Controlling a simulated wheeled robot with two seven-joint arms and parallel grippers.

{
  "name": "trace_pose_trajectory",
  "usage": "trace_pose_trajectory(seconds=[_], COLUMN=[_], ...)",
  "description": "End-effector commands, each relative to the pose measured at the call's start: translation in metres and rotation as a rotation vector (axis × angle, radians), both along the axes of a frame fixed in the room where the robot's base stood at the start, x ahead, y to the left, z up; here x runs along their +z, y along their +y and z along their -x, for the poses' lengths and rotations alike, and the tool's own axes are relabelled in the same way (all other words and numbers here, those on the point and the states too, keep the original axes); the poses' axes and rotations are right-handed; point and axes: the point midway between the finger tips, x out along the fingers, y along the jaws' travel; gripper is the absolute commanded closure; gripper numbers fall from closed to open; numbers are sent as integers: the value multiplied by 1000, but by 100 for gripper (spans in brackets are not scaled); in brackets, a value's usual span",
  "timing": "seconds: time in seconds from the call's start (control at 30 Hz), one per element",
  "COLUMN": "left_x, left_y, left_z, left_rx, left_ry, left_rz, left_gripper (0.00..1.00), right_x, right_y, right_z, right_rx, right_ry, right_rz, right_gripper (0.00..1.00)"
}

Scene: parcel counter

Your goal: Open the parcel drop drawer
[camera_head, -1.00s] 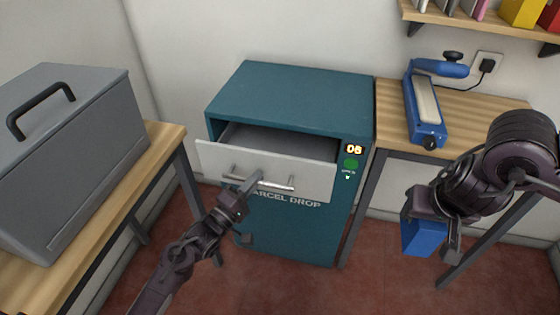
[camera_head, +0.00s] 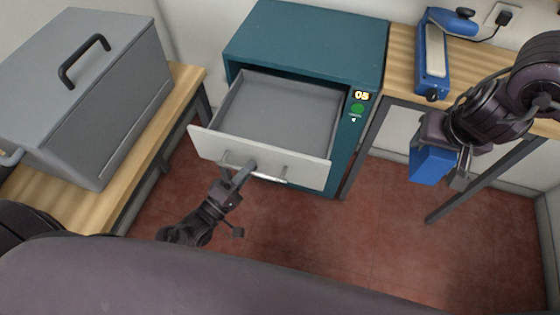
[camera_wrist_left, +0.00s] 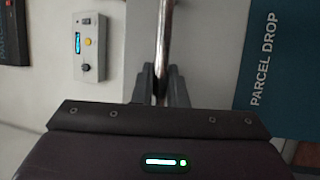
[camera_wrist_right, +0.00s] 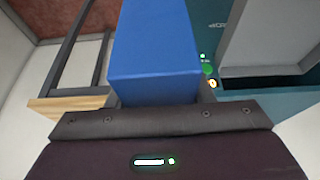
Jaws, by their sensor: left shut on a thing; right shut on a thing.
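The parcel drop drawer (camera_head: 212,146) has a pale front with a bar handle (camera_head: 268,177) and stands well out of the teal cabinet (camera_head: 300,38). Its grey inside shows empty in the head view. My left gripper (camera_head: 246,172) is shut on the handle; in the left wrist view the metal bar (camera_wrist_left: 165,35) runs between its fingers (camera_wrist_left: 161,88). My right gripper (camera_head: 450,165) is shut on a blue box (camera_head: 432,166) and holds it in the air right of the cabinet. The blue box (camera_wrist_right: 155,55) fills the middle of the right wrist view.
A grey lidded bin (camera_head: 85,90) stands on a wooden table (camera_head: 185,82) at left. A blue sealer (camera_head: 433,55) sits on the wooden bench (camera_head: 400,72) at right. The cabinet panel (camera_head: 358,108) shows a lit display and green light. Red floor is clear before the drawer.

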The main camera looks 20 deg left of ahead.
Motion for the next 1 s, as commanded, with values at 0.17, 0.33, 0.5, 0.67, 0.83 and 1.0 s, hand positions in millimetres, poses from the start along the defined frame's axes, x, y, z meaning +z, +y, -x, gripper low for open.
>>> trace_pose_trajectory(seconds=[0.17,0.33,0.5,0.67,0.83,1.0], left_x=[-1,-1,-1,-1,-7,-15], left_y=[0,0,0,1,9,25], left_z=[0,0,0,2,21,54], left_rx=[-1,-1,-1,0,0,-1], left_ry=[4,3,2,3,6,8], left_rz=[-1,-1,-1,-1,-2,-3], left_gripper=[100,67,66,66,66,66], right_x=[0,0,0,0,-2,-6], right_y=[0,0,0,0,0,0], right_z=[0,0,0,0,0,0], right_rx=[0,0,0,0,0,0], right_ry=[-1,-1,-1,-1,-1,-1], right_rz=[0,0,0,0,0,0], right_gripper=[82,82,82,82,82,82])
